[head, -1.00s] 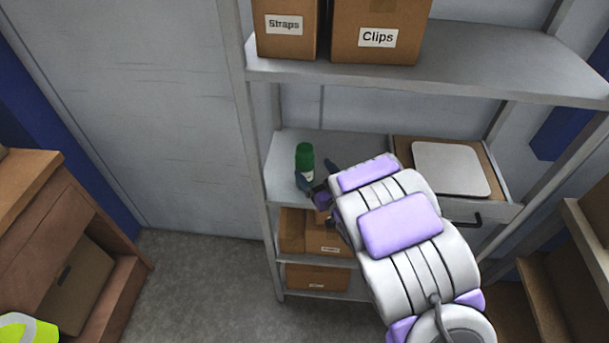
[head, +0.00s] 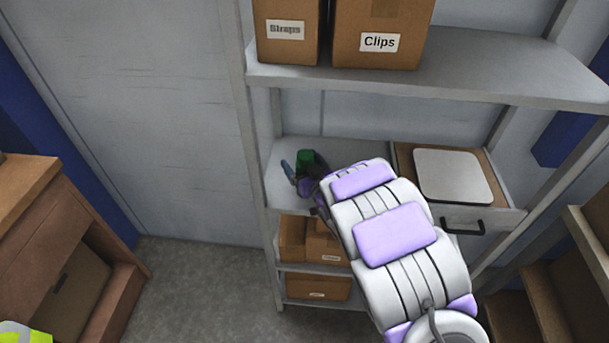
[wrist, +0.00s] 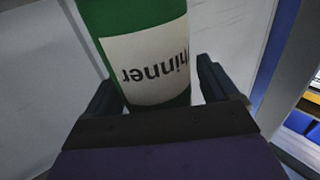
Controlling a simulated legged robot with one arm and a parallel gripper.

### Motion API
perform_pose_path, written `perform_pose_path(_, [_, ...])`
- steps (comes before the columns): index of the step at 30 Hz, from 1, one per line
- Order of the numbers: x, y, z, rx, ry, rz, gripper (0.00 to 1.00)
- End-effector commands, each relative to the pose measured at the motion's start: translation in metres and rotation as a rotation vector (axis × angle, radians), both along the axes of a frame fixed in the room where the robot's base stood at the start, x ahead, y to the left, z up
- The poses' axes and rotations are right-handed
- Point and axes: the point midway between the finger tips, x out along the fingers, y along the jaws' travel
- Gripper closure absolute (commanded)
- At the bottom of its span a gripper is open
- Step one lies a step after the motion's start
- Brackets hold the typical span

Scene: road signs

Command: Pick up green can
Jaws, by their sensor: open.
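The green can (head: 305,157) stands on the middle shelf (head: 345,150) of the grey rack, near its left side. In the head view my gripper (head: 302,172) is in front of it and hides its lower part. In the wrist view the can (wrist: 140,20) is close up, with a white label reading "hinner" upside down. My gripper (wrist: 160,85) is open, with one dark finger on each side of the can. A gap shows at the right finger; I cannot tell whether the left finger touches the can.
A drawer box with a pale square panel (head: 453,176) stands to the right on the same shelf. Boxes marked Straps (head: 286,45) and Clips (head: 380,55) stand on the shelf above. Cardboard boxes (head: 318,288) fill the lower shelves. A rack post (head: 255,150) stands left of the can.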

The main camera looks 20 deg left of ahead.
Motion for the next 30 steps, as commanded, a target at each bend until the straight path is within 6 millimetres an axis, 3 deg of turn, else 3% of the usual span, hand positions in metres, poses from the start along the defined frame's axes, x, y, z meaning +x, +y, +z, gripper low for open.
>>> perform_pose_path(2, [0.0002, -0.0004, 0.0, 0.0, 0.0, 0.0, 0.18])
perform_pose_path(23, [-0.0001, -0.0004, -0.0002, -0.001, 0.001, 0.0, 0.85])
perform_pose_path(30, [0.0, -0.0003, 0.0003, 0.0, 0.0, 0.0, 0.86])
